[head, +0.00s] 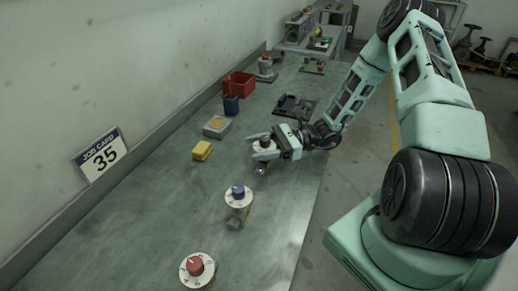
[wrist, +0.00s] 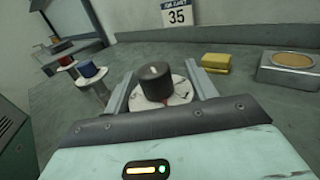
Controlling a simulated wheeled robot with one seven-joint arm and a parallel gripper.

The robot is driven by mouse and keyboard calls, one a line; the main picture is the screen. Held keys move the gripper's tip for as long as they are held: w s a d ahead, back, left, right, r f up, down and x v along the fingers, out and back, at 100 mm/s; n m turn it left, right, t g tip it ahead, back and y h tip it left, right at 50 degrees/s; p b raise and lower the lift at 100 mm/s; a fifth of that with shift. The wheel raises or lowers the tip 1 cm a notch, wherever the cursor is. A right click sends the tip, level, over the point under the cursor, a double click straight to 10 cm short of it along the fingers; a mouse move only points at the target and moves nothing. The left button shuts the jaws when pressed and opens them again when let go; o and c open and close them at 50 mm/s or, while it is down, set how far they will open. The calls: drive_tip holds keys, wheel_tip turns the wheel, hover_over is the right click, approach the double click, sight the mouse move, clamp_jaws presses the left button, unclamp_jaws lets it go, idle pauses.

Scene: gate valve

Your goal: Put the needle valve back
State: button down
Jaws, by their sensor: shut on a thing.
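My gripper (head: 271,149) is shut on a valve with a black knob (wrist: 155,80) and a round white dial. The dial (head: 263,153) shows between the fingers in the head view, with a small metal part below it. In the wrist view the knob stands up between the two fingers (wrist: 160,90). The valve's lower part is mostly hidden, and I cannot tell whether it touches the bench. A similar valve with a blue knob (head: 238,191) and one with a red knob (head: 195,265) stand nearer in the head view. No label shows which is the needle valve.
The grey bench (head: 150,220) has free room to the left. A yellow block (head: 202,150), a grey box with a tan top (head: 217,127), a blue cup (head: 231,104), a red bin (head: 240,84) and a dark flat fixture (head: 295,107) stand farther back.

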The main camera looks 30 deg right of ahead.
drive_tip(key=shift+f, duration=0.45)
drive_tip(key=shift+f, duration=0.1)
drive_tip(key=shift+f, duration=0.1)
drive_tip(key=shift+c, duration=2.4)
unclamp_jaws()
drive_tip(key=b+v, duration=0.3)
drive_tip(key=v, duration=0.9)
